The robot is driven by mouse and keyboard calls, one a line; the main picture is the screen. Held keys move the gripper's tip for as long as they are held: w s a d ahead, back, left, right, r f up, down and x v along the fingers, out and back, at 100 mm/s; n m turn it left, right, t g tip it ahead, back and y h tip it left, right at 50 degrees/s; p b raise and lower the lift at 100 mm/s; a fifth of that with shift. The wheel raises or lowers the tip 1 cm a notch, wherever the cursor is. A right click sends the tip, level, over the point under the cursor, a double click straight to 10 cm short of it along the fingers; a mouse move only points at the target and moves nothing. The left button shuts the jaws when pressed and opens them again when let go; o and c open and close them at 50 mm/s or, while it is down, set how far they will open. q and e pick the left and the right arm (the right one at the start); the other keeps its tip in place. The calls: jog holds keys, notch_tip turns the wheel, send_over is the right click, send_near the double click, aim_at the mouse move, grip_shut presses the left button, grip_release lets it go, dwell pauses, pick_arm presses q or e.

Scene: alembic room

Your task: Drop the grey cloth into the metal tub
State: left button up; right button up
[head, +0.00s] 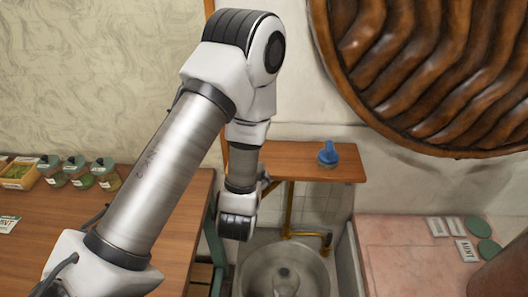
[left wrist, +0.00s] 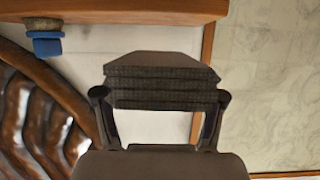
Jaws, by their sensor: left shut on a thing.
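The grey cloth (left wrist: 162,88) is a dark, folded bundle in the left wrist view. My left gripper (left wrist: 160,98) is shut on it, with a finger at each side. In the head view my left arm reaches up from the left and bends down at the wrist, beside the far-left rim of the tub; the gripper and cloth are hidden there. The metal tub (head: 315,265) is a round grey basin at the bottom centre, with a raised piece in its middle. Its near part is cut off by the picture edge. My right gripper is out of view.
A wooden shelf (head: 300,168) with a blue object (head: 328,153) is behind the tub, above a brass pipe (head: 325,238). A wooden table (head: 170,235) with jars (head: 80,172) is left. A pinkish counter (head: 400,255) is right, below a large brown coil (head: 430,70).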

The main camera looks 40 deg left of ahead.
pick_arm(q)
jog(key=shift+s, duration=0.1)
jog(key=shift+f, duration=0.1)
jog(key=f+b, duration=0.1)
jog(key=d+f+b, duration=0.1)
jog(key=f, duration=0.1)
jog(key=shift+s+f, duration=0.1)
jog(key=shift+s, duration=0.1)
jog(key=w+d+f+m+t+h+b, duration=0.1)
jog(key=d+f+m+h+b, duration=0.1)
jog(key=d+f, duration=0.3)
jog(key=w+d+f+m+t+h+b, duration=0.1)
jog(key=d+f+m+h+b, duration=0.2)
jog(key=d, duration=0.6)
jog(key=shift+w+d+f+m+h, duration=0.25)
jog(key=shift+w+f+m+h, duration=0.2)
jog(key=shift+f+h, duration=0.4)
